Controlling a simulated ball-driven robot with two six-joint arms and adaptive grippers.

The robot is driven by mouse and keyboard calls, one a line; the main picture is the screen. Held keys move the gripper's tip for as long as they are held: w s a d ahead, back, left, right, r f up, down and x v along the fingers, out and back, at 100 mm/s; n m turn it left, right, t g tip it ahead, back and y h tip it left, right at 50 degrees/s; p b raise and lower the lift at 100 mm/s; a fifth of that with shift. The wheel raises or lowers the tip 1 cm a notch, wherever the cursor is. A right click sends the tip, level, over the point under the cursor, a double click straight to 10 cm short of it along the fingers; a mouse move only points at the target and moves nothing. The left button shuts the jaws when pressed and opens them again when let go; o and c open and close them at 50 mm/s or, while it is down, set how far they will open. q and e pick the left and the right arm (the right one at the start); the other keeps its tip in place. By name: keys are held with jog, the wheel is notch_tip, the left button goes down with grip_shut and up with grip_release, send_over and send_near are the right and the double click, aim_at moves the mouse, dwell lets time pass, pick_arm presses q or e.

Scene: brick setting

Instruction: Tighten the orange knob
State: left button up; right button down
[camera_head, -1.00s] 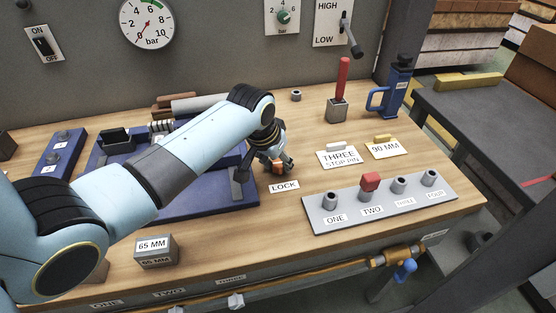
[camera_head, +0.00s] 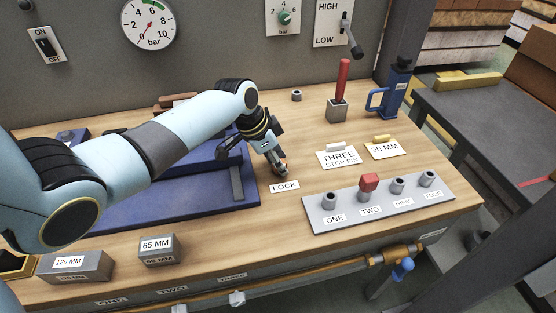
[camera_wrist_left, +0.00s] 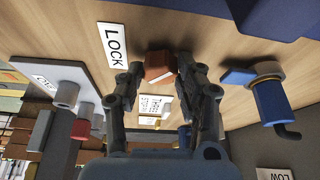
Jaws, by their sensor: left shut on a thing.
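The orange knob (camera_wrist_left: 157,66) shows between the fingers in the left wrist view, just right of the LOCK label. In the head view, a small patch of the orange knob (camera_head: 283,168) shows at the fingertips, above the LOCK label (camera_head: 284,186). My left gripper (camera_head: 280,170) points down at the bench at the right edge of the blue fixture (camera_head: 200,197). In the left wrist view its fingers (camera_wrist_left: 157,78) are shut on the knob, one on each side. The fingers hide part of the knob. My right gripper is in neither view.
A grey panel (camera_head: 413,206) with several sockets and a red-capped pin (camera_head: 368,184) lies to the right. A red-handled lever (camera_head: 342,82) and a blue-handled tool (camera_head: 380,98) stand behind. Grey 65 MM (camera_head: 160,259) and 120 MM blocks sit at the front left.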

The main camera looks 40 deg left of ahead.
pick_arm(q)
jog(key=m+g+h+b, duration=0.1)
jog(key=m, duration=0.2)
jog(key=shift+w+f+m+b, duration=0.1)
jog(key=shift+w+m+b, duration=0.05)
jog(key=shift+m+b, duration=0.2)
jog(key=m+g+b, duration=0.1)
jog(key=m+b, duration=0.1)
jog(key=m, duration=0.1)
jog(key=shift+a+m+h, duration=0.1)
jog(key=shift+m+h, duration=0.25)
jog(key=shift+h, duration=0.05)
jog(key=m+g+b, duration=0.2)
jog(key=m+b, duration=0.1)
jog(key=m, duration=0.1)
jog(key=shift+w, duration=0.1)
jog(key=shift+m+g+b, duration=0.7)
jog(key=shift+m+b, duration=0.35)
jog(key=shift+m, duration=0.95)
jog(key=o, duration=1.1)
jog(key=shift+o, duration=0.2)
